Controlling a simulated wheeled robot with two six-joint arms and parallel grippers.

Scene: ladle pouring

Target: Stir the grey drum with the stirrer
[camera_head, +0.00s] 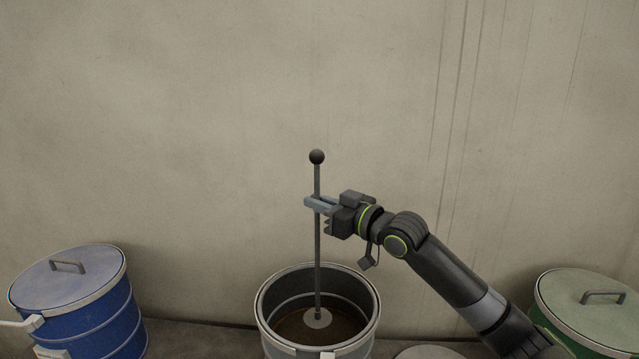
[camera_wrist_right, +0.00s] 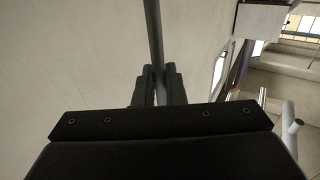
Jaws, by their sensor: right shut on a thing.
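The stirrer (camera_head: 317,240) is a thin dark rod with a black ball on top and a pale round disc at its lower end. It stands upright, its disc inside the open grey drum (camera_head: 266,325), at the brownish contents. My right gripper (camera_head: 315,204) is shut on the rod below the ball, above the drum's rim. In the right wrist view the rod (camera_wrist_right: 153,35) runs up from between the two dark fingers (camera_wrist_right: 157,85). Whether the disc touches the drum's bottom cannot be told. My left gripper is out of view.
A blue drum with a closed lid (camera_head: 70,280) stands at the left, and a green lidded drum (camera_head: 590,310) at the right. A pale round lid-like disc (camera_head: 428,352) lies right of the grey drum. A plain wall (camera_head: 200,120) rises behind.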

